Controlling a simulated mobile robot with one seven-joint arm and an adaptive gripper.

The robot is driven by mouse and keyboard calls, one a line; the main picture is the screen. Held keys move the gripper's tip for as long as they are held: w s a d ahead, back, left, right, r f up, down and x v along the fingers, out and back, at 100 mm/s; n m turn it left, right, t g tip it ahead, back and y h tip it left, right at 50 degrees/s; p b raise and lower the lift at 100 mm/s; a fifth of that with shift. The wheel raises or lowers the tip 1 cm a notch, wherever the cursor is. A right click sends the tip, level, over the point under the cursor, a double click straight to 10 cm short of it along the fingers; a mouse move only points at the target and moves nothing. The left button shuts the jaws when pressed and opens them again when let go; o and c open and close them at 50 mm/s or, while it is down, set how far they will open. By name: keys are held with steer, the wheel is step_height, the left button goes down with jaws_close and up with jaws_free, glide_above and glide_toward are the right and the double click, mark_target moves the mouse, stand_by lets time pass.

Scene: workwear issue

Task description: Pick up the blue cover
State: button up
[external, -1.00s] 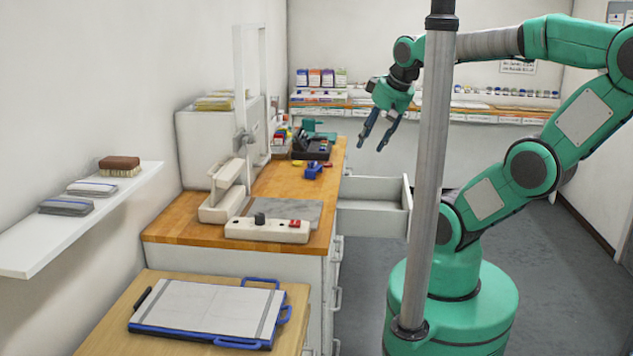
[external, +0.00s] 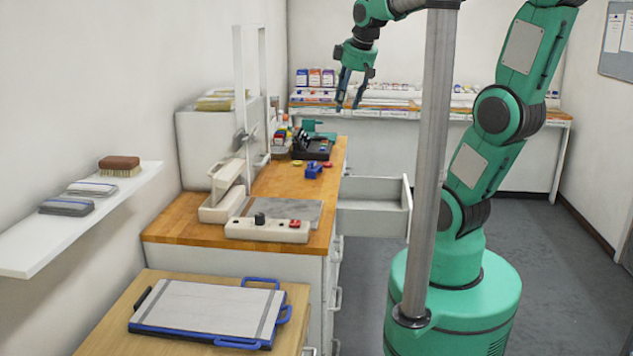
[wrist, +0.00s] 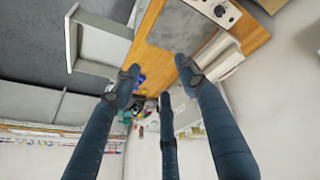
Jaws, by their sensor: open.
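A small blue object (external: 313,170) lies on the wooden counter, in front of a black tray; it is too small to tell for sure that it is the blue cover. It also shows, partly hidden by a finger, in the wrist view (wrist: 140,81). My gripper (external: 347,107) is open and empty, high above the far right part of the counter and well apart from the blue object. In the wrist view its dark blue fingers (wrist: 158,80) are spread with nothing between them.
The wooden counter (external: 185,222) bears a press-like machine (external: 225,203), a control box (external: 268,231) and a black tray (external: 318,153). An open drawer (external: 372,191) juts out to the right. A blue-edged board (external: 205,308) lies on the front table. A wall shelf (external: 30,255) is at left.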

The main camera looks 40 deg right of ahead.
steer(key=w+d+r+n+g+p, duration=0.1)
steer(key=w+d+n+p, duration=0.15)
steer(key=w, duration=0.55)
steer(key=w+d+r+n+p, duration=0.1)
steer(key=w+d+n, duration=0.15)
steer(key=w, duration=0.55)
steer(key=n+g+h+p, duration=0.1)
steer(key=n+g+p, duration=0.2)
steer(key=n+p, duration=0.85)
glide_above(313, 168)
steer(key=b, duration=0.2)
step_height(313, 168, down, 26)
steer(key=f+n, duration=0.1)
steer(key=n, duration=0.2)
steer(key=shift+w+a+r, duration=0.25)
steer(key=shift+w+a, duration=0.15)
steer(key=shift+w+d+f, duration=0.1)
steer(key=shift+d+f, duration=0.1)
steer(key=shift+f, duration=1.25)
steer(key=shift+w+d+f, duration=0.1)
steer(key=shift+d+f, duration=0.05)
steer(key=shift+f, duration=1.25)
steer(key=shift+w+d+f, duration=0.1)
steer(key=shift+d+f, duration=0.1)
steer(key=shift+f, duration=1.25)
steer(key=shift+f+p, duration=0.1)
steer(key=shift+p, duration=0.2)
